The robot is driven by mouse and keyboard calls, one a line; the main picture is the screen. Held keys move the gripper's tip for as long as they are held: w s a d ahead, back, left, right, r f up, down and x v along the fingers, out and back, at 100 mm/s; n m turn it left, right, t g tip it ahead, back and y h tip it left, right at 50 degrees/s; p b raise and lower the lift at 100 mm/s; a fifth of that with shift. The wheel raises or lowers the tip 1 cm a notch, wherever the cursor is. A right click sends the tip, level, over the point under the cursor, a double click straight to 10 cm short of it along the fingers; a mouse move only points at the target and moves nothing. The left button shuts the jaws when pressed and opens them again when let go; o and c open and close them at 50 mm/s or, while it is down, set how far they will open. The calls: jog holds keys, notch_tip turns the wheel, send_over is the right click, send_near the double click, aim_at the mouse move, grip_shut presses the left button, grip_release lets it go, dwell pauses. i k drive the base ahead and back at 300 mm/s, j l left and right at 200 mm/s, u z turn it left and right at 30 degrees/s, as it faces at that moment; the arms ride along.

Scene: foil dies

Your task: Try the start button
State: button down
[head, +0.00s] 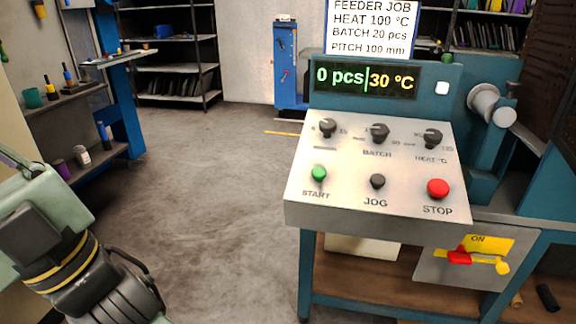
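The green start button (319,174) sits at the lower left of the sloped grey control panel (345,210), above the word START. A black jog button (377,181) and a red stop button (438,188) are to its right. Above them are a dark knob (327,127), the batch knob (379,132) and the heat knob (432,138). The display (365,79) reads "0 pcs" and "30 °C". Part of my arm shows at the lower left, apart from the panel. My gripper's fingers are not visible.
A job sign (370,27) above the display reads heat 100 °C, batch 20 pcs, pitch 100 mm. Shelves (165,55) stand behind. The floor (200,190) left of the machine is clear.

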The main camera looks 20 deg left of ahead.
aim_at(319, 173)
jog(key=j, duration=1.45)
jog(key=i, duration=0.05)
